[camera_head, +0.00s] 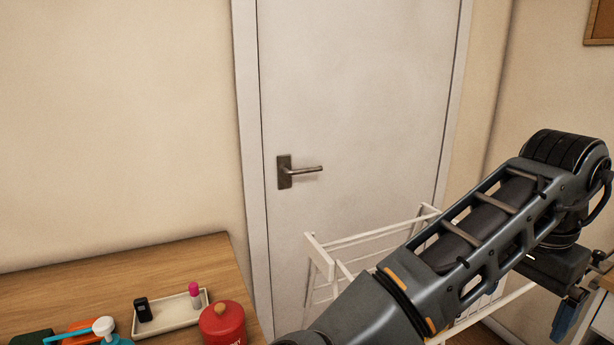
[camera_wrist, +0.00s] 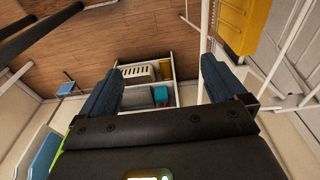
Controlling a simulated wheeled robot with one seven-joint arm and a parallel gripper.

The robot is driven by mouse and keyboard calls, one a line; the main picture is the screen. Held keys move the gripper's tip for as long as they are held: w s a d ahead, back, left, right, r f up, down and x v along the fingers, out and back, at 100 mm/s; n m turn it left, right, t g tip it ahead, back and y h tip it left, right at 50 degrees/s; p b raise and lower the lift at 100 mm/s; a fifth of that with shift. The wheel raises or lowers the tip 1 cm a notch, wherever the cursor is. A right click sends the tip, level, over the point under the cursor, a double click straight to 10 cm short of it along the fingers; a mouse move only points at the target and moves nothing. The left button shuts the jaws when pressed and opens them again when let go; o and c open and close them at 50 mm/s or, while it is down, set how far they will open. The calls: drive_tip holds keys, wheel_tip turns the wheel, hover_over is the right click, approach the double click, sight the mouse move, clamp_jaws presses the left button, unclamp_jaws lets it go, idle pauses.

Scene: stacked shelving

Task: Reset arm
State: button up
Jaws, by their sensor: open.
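My gripper (camera_wrist: 160,64) is open, with its two blue fingers spread wide apart in the wrist view. Nothing is held between the fingers. Beyond the gap, well apart from the fingers, a white shelf unit (camera_wrist: 176,92) stands on the wooden floor with several items in it. In the head view my arm reaches across the right side, and one blue finger (camera_head: 567,318) shows below its far end. The rest of the gripper is mostly hidden there.
A white wire rack (camera_head: 322,262) stands behind my arm, before a closed white door (camera_head: 360,90). A wooden tabletop (camera_head: 120,275) at lower left bears a small tray (camera_head: 172,318), a red jar (camera_head: 222,325) and other small items. A yellow bin (camera_wrist: 243,24) shows in the wrist view.

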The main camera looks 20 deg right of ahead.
drive_tip(key=s+d+r+n+t+h, duration=0.1)
drive_tip(key=d+r+n+h, duration=0.15)
drive_tip(key=d+h, duration=0.4)
drive_tip(key=d+r+n+t+h, duration=0.1)
drive_tip(key=d+r+n+h, duration=0.15)
drive_tip(key=d+h, duration=0.4)
drive_tip(key=s+a+f+n+t+y, duration=0.1)
drive_tip(key=a+f+n+t+y, duration=0.3)
drive_tip(key=a+f+n+t, duration=0.3)
drive_tip(key=a+f+n+t+y, duration=0.4)
drive_tip(key=a+n+t, duration=0.2)
drive_tip(key=a+n, duration=0.25)
drive_tip(key=s+a+f+m+y, duration=0.3)
drive_tip(key=s+a+y, duration=0.3)
drive_tip(key=s+a, duration=1.2)
drive_tip(key=shift+s+a, duration=0.4)
drive_tip(key=shift+s, duration=1.1)
drive_tip(key=shift+f, duration=0.1)
